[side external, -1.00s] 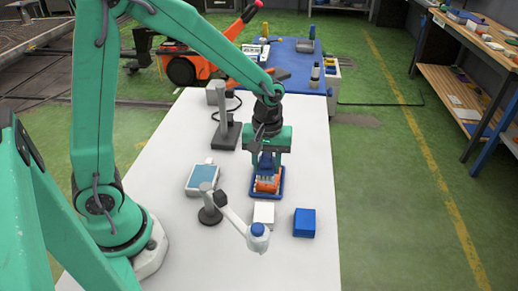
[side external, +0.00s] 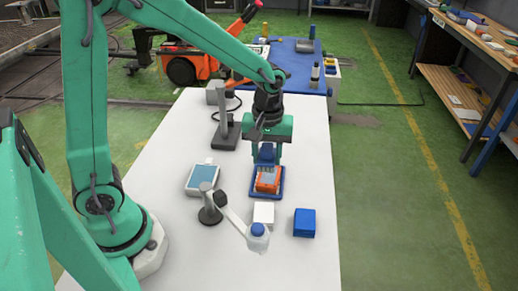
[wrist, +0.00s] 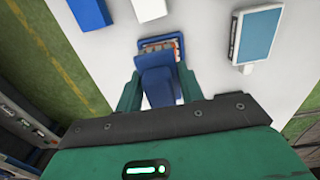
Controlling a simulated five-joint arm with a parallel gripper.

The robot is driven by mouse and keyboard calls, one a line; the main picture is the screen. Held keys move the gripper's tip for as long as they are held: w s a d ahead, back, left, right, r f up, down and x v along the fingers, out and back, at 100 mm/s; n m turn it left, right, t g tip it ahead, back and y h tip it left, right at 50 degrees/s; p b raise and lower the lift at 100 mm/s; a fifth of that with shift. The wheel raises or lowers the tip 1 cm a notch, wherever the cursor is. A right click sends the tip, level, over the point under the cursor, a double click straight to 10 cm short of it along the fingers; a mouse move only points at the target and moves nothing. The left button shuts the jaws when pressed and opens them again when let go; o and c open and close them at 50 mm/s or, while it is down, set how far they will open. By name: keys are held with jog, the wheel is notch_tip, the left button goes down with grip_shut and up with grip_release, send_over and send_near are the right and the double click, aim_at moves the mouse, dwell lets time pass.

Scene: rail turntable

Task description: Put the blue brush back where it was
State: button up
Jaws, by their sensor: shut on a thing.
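My gripper (side external: 267,160) is shut on the blue brush (side external: 266,152). It holds the brush above the near part of the table. In the wrist view, the blue brush (wrist: 157,82) sits between the two green fingers. A shallow blue tray (side external: 281,190) lies below with an orange item (side external: 267,181) in it. The blue tray (wrist: 181,38) also shows in the wrist view, partly covered by the brush. I cannot tell whether the brush touches anything below.
A white block (side external: 263,214) and a blue block (side external: 304,223) stand in front of the tray. A dark-based post (side external: 226,130) stands behind. The table's right strip is clear.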

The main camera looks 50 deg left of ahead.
jog(key=w+d, duration=0.3)
jog(key=d, duration=0.4)
jog(key=w+d, duration=0.3)
jog(key=d, duration=0.4)
send_over(314, 184)
notch_tip(314, 184, down, 7)
jog(key=shift+f, duration=0.1)
jog(key=shift+f, duration=2)
jog(key=shift+f, duration=0.1)
jog(key=o, duration=1)
jog(key=shift+c, duration=0.2)
